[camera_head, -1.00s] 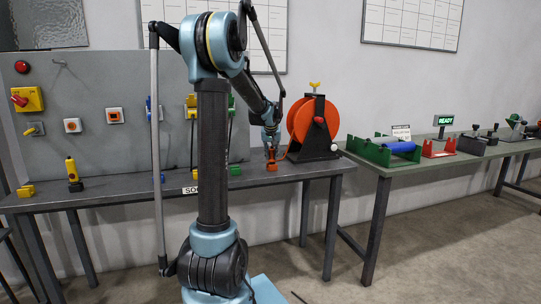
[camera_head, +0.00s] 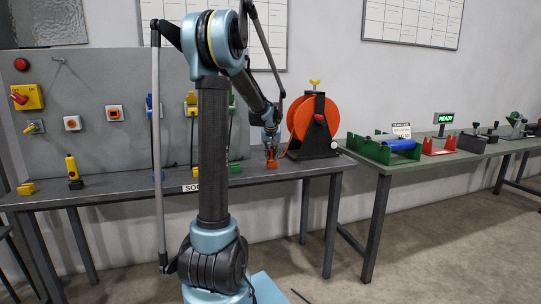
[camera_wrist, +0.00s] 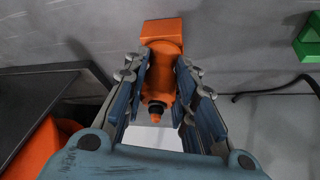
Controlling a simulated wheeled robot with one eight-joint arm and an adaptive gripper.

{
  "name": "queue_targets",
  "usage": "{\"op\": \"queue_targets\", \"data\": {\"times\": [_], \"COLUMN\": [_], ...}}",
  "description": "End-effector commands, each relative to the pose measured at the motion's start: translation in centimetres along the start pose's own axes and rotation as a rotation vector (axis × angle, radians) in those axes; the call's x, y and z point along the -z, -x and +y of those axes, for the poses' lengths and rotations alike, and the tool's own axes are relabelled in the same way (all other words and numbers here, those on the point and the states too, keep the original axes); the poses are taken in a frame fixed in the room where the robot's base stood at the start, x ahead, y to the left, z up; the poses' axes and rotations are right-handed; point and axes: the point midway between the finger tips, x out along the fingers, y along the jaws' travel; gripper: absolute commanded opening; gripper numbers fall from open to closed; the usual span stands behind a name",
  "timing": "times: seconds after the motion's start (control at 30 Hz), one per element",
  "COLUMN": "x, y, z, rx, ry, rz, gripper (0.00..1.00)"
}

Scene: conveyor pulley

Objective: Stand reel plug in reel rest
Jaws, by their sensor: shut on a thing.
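My gripper (camera_head: 271,145) is over the bench near the cable reel and points down. In the wrist view my gripper (camera_wrist: 163,92) has its fingers on both sides of the orange reel plug (camera_wrist: 165,70), shut on it. The plug's dark ring and thin orange tail point back toward my palm. Its far end meets an orange block (camera_wrist: 168,30), which looks like the reel rest. The rest (camera_head: 271,163) stands on the bench below the gripper in the head view. How deep the plug sits in it cannot be told.
The orange reel (camera_head: 304,119) in its black stand (camera_head: 318,145) is close on the right of my gripper. A grey panel (camera_head: 85,110) with sockets stands behind the bench (camera_head: 110,196). A green block (camera_head: 235,169) lies left of the rest.

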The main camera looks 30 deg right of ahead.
Motion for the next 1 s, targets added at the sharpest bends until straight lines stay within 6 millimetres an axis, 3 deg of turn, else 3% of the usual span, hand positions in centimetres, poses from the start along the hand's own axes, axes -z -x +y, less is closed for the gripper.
{"op": "queue_targets", "data": {"times": [0.17,0.2,0.3,1.0], "x": [-0.09,-0.09,-0.09,0.01], "y": [-0.19,-0.20,-0.19,0.07], "z": [0.00,0.00,0.00,0.00], "rx": [0.000,0.000,0.000,0.000], "ry": [0.000,0.000,0.000,0.000], "rz": [0.000,0.000,0.000,0.000], "gripper": [0.00,0.30,0.49,0.49]}}
